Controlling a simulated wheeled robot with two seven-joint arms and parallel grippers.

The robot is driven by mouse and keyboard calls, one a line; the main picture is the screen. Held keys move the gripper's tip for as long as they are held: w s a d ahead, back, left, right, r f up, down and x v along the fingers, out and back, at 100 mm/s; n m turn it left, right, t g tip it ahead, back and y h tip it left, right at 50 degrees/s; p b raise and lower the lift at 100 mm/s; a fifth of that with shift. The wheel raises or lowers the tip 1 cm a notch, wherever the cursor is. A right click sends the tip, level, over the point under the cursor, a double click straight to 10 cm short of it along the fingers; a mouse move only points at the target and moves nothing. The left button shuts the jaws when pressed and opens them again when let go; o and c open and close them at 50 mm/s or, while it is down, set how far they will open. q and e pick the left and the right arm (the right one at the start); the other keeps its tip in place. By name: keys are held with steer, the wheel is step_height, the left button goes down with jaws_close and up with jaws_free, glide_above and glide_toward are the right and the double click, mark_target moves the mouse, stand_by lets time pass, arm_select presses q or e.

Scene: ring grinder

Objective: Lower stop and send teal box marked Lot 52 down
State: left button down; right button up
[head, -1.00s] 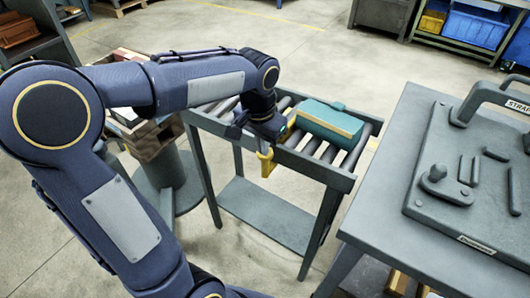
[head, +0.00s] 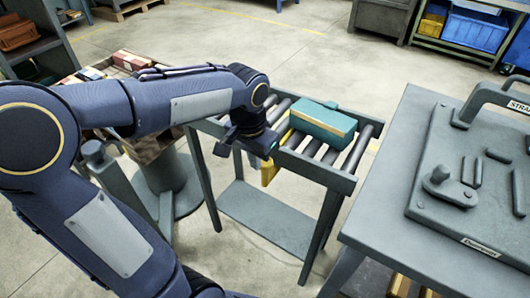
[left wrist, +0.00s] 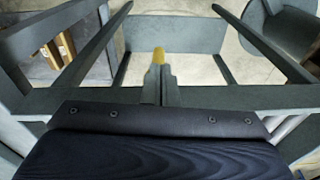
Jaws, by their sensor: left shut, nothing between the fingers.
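My left gripper (head: 248,150) is at the conveyor's near rail, left of the box and beside the yellow part. In the left wrist view its fingers (left wrist: 159,88) are together, with a yellow tip (left wrist: 159,55) beyond them; contact is unclear. My right gripper is out of view.
A grey workbench (head: 385,190) with a fixture plate stands close on the right. A pallet stand with boxes (head: 130,62) is behind my left arm. The conveyor's lower shelf (head: 265,222) is empty. Open floor lies behind the conveyor.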

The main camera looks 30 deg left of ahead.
arm_select(q)
step_height(320, 180, up, 8)
steer(key=p, duration=0.1)
steer(key=shift+s+f+p, duration=0.15)
steer(key=shift+s+p, duration=0.2)
steer(key=shift+s, duration=0.05)
stand_by(0.4)
steer(key=s+d+r+n+t+h+p, duration=0.1)
steer(key=s+d+r+t+p, duration=0.1)
steer(key=s+p, duration=0.3)
steer(key=s+d+r+n+t+h+p, duration=0.2)
steer(key=s+p, duration=0.4)
steer(key=s, duration=0.3)
steer(key=shift+d+r+h, duration=0.25)
steer(key=shift+r+h, duration=0.05)
steer(key=shift+r, duration=0.05)
stand_by(4.6)
